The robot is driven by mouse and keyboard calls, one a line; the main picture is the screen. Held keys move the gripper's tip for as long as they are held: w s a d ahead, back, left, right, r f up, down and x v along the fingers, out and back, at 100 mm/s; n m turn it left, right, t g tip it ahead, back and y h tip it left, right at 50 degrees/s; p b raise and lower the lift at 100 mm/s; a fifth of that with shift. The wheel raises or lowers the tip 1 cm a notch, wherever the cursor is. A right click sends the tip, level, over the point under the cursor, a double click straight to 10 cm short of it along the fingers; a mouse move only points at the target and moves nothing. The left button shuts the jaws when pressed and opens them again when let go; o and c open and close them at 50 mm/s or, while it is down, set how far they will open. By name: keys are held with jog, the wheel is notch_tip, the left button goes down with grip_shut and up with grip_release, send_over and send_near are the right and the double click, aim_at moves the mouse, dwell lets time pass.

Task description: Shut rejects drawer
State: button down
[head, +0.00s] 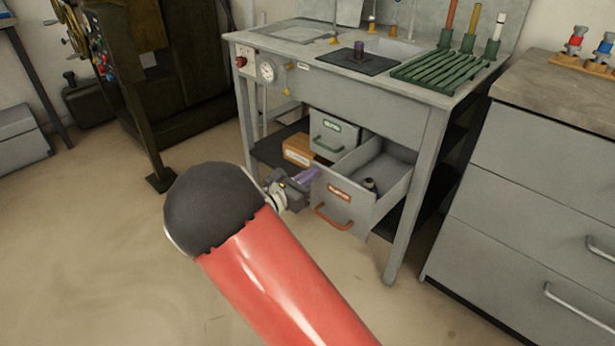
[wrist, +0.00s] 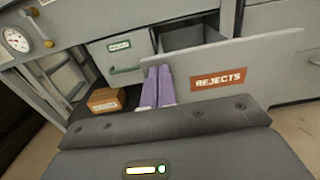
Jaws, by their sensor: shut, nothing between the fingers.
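The grey rejects drawer (head: 358,208) is pulled well out under the bench. Its front has a red label and a red handle (head: 333,218), and a small dark item (head: 370,186) lies inside. In the wrist view the drawer front (wrist: 205,65) reads REJECTS; its handle is hidden there behind my wrist. My gripper (head: 309,177) is shut and empty, at the left edge of the drawer front. Its purple fingers (wrist: 156,88) overlap the front's left part in the wrist view. I cannot tell whether they touch it.
A green-labelled drawer (head: 333,134) is shut, to the upper left. An orange-brown box (head: 298,150) sits on the lower shelf. A bench leg (head: 408,215) stands right of the open drawer. A grey cabinet (head: 530,190) is farther right. The floor in front is clear.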

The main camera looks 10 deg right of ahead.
jog(key=b+x, duration=0.2)
jog(key=x, duration=1.9)
jog(key=shift+w+d, duration=0.25)
jog(key=shift+d, duration=0.1)
jog(key=shift+r, duration=0.25)
